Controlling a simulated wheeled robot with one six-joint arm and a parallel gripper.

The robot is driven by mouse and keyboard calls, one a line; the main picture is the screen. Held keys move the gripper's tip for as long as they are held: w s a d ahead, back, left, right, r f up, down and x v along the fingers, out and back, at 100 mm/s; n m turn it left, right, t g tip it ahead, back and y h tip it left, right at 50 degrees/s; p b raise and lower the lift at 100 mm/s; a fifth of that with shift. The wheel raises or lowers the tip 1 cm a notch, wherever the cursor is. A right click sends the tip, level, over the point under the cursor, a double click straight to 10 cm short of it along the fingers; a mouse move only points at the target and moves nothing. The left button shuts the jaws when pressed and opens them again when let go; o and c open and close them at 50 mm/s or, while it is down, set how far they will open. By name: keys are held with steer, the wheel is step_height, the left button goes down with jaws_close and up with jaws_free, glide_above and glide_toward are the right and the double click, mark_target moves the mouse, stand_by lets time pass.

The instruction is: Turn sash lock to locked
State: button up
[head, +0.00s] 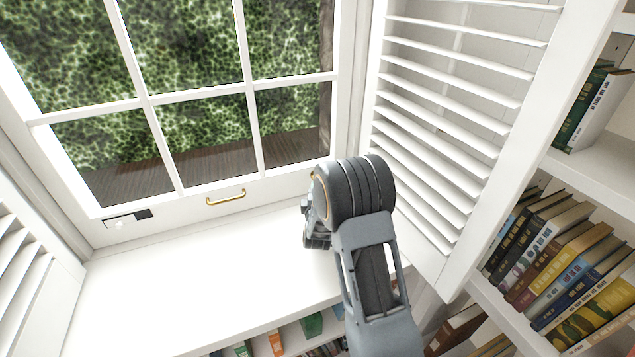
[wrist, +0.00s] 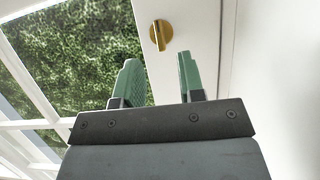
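The sash lock (wrist: 160,35) is a round brass disc with a raised thumb piece on a white frame member in the wrist view. The thumb piece runs nearly upright in that picture, tilted slightly. My gripper (wrist: 158,65) has its two green fingers apart with an empty gap. The lock shows beyond the fingertips, between them in the picture, and no contact is visible. In the head view my gripper (head: 314,235) is mostly hidden behind my wrist, by the lower right of the window (head: 150,100). I cannot make out the lock in the head view.
A brass pull handle (head: 226,197) is on the bottom rail. A small dark plate (head: 128,218) is at its left. The white sill (head: 200,275) is clear. A louvred shutter (head: 445,130) stands close right of my arm, with bookshelves (head: 560,270) beyond.

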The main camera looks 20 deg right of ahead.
steer(key=shift+x, duration=2.9)
jaws_close()
